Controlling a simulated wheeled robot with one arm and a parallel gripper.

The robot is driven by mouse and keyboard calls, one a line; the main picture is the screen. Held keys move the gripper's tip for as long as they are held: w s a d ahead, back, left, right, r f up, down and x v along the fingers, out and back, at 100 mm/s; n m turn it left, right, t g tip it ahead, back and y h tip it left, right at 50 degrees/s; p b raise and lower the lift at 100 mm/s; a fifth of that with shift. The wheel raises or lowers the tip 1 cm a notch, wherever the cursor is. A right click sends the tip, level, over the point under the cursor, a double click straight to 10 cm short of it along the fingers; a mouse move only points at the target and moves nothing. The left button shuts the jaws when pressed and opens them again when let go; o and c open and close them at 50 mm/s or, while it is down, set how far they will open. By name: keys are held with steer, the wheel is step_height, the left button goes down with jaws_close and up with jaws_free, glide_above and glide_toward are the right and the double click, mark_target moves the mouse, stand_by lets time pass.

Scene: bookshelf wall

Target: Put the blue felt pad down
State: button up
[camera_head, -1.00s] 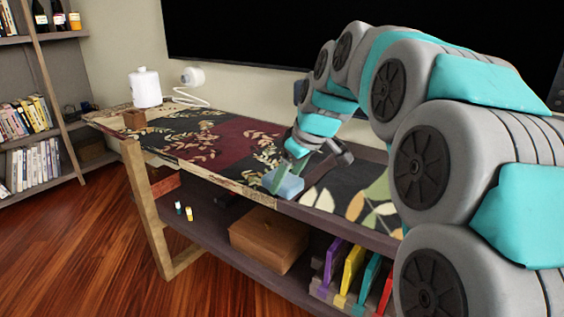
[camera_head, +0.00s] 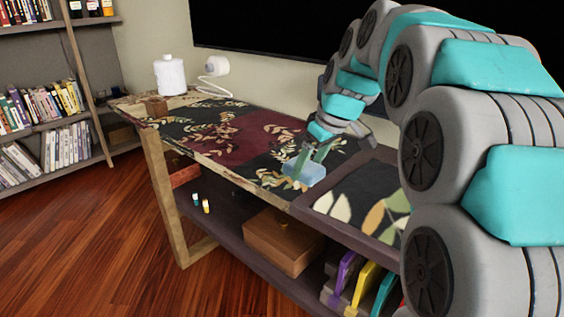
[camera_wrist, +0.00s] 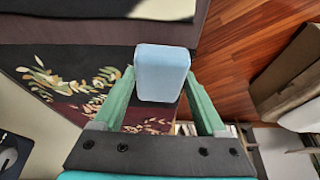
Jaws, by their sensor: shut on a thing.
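The blue felt pad (camera_head: 304,171) is a light blue block with rounded corners. My gripper (camera_head: 308,160) is shut on it, with the green fingers on two opposite sides. In the wrist view the pad (camera_wrist: 162,72) sits between the fingertips of my gripper (camera_wrist: 160,80). In the head view it appears over the patterned tabletop (camera_head: 222,135), near the front edge. I cannot tell whether its underside touches the top.
A wooden box (camera_head: 284,242) and coloured binders (camera_head: 362,285) are on the lower shelf. The tabletop's middle is clear.

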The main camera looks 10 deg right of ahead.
steer(key=p, duration=0.1)
glide_above(278, 172)
steer(key=s, duration=0.2)
steer(key=shift+w+d+f, duration=0.15)
steer(key=shift+d+f, duration=0.3)
steer(key=shift+w+f, duration=0.15)
steer(key=shift+f, duration=1.4)
steer(key=shift+f, duration=0.15)
steer(key=o, duration=1.2)
steer(key=shift+o, duration=0.2)
steer(key=shift+p, duration=0.4)
